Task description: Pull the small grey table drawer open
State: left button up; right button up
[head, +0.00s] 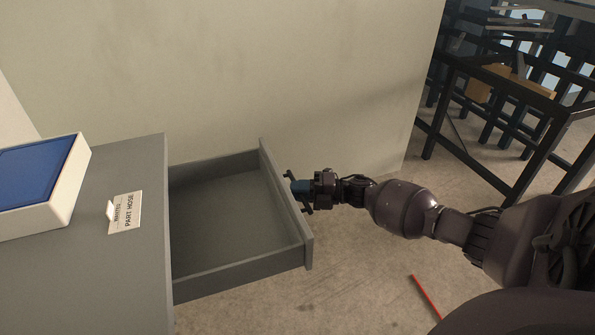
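The grey drawer (287,205) stands pulled well out of the small grey table (90,270), toward the right. Its inside is in view and looks empty. My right gripper (296,190) is at the outer face of the drawer front, about the middle of it. Its fingers reach to the front panel; a dark blue part shows between them. The handle is hidden by the gripper, and I cannot tell whether the fingers are closed on it. My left gripper is not in view.
A white box with a blue top (35,180) and a small sign reading "WANTED PART HOSE" (125,213) are on the table top. A pale wall (260,70) stands behind the drawer. A black metal frame (520,130) is at the upper right. A red strip (425,296) lies on the floor.

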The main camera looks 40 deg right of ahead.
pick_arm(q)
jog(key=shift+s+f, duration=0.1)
pick_arm(e)
jog(key=shift+o, duration=1.4)
pick_arm(q)
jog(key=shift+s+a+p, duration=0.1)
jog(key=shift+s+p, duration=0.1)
jog(key=shift+p, duration=0.25)
pick_arm(e)
jog(key=v, duration=1.1)
jog(key=shift+a, duration=0.1)
